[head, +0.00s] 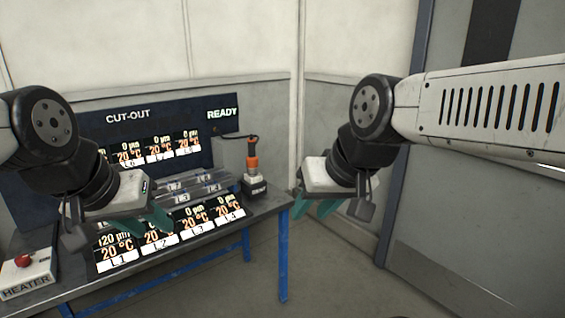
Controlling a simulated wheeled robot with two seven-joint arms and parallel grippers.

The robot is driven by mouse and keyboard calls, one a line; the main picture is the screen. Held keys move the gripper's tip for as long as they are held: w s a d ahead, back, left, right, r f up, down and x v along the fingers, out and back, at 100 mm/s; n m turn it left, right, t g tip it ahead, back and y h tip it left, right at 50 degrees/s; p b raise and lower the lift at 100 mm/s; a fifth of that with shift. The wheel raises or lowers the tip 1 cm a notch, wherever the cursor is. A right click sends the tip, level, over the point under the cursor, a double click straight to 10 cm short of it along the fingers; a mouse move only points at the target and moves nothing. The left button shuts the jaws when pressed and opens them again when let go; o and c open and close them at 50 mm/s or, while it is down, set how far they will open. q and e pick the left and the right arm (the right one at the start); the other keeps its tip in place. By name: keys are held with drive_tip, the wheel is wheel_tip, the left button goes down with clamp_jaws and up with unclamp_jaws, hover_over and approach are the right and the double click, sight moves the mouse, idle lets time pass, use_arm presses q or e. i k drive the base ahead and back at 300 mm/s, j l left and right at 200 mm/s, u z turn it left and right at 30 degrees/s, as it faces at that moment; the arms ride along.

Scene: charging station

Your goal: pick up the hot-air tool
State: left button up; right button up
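The hot-air tool (252,157) has an orange and black body and stands upright in a dark holder block (256,189) at the right end of the bench, with a thin cable at its top. My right gripper (317,208) has teal fingers, is open and empty, and hangs in front of and to the right of the tool, apart from it. My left gripper (150,217) also has teal fingers spread with nothing between them. It hangs over the front of the bench, left of the tool. Its housing hides part of the bench.
The grey bench (200,243) on blue legs carries display panels (168,236), metal slots (196,187) and a heater box (25,272) with a red button. A dark board (120,117) marked CUT-OUT and READY stands behind. Clear floor (335,275) lies right of the bench, before a wall.

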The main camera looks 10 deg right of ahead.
sight(252, 160)
drive_tip(key=z, duration=0.15)
drive_tip(key=i+u, duration=0.2)
drive_tip(key=i, duration=0.65)
drive_tip(key=i+l+u, duration=0.2)
drive_tip(key=i, duration=0.7)
